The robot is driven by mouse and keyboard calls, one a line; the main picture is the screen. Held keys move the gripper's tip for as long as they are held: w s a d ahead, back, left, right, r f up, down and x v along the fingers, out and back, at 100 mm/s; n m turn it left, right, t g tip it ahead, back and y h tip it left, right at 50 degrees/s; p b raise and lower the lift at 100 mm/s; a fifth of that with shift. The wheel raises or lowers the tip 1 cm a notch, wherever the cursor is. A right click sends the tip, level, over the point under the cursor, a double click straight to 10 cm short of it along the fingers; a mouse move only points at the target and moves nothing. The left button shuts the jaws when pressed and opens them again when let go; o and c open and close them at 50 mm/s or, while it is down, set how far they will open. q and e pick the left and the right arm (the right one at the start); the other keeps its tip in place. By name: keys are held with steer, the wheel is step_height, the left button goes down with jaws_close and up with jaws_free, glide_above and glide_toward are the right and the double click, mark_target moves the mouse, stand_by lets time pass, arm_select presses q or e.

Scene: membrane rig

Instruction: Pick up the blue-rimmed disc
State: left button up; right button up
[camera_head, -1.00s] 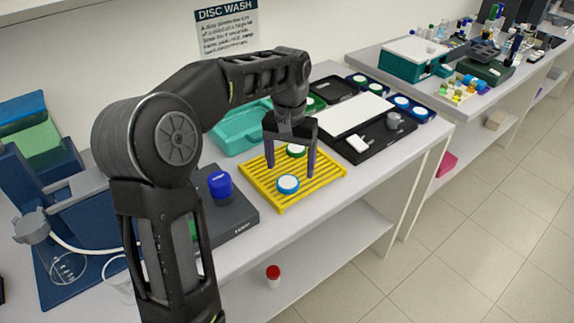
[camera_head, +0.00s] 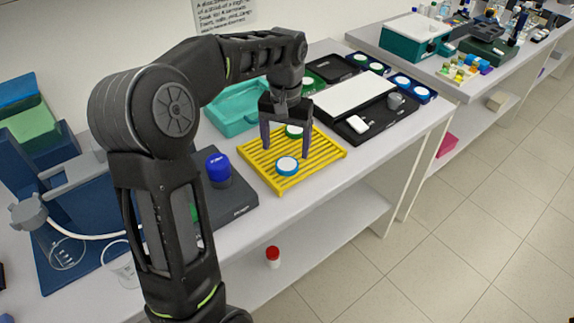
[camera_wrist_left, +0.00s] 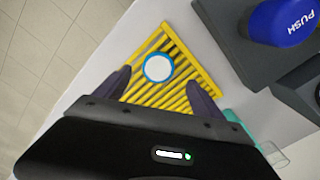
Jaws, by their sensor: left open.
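The blue-rimmed disc (camera_head: 287,166), white in the middle, lies flat on the yellow slatted rack (camera_head: 327,157). It also shows in the left wrist view (camera_wrist_left: 158,68), just beyond and between the fingertips. A green-rimmed disc (camera_head: 294,131) lies on the same rack farther back, partly behind the gripper. My left gripper (camera_head: 286,156) is open and empty above the rack, fingers pointing down, one to each side of the green-rimmed disc in the head view. In the left wrist view the gripper's fingers (camera_wrist_left: 158,82) stand wide apart. My right gripper is not in view.
A dark block with a blue push cap (camera_head: 217,167) stands left of the rack. A teal tray (camera_head: 238,106) lies behind it, and a black tray with a white plate (camera_head: 353,91) lies to the right. More rimmed discs (camera_head: 402,81) sit in holders at the back right.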

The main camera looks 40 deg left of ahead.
mark_target(287, 163)
arm_select(q)
step_height(287, 163, down, 5)
steer(key=shift+w+d+f+p, duration=0.1)
steer(key=shift+d+p, duration=0.05)
steer(key=shift+p, duration=0.55)
steer(key=shift+c, duration=0.3)
steer(key=c, duration=1.4)
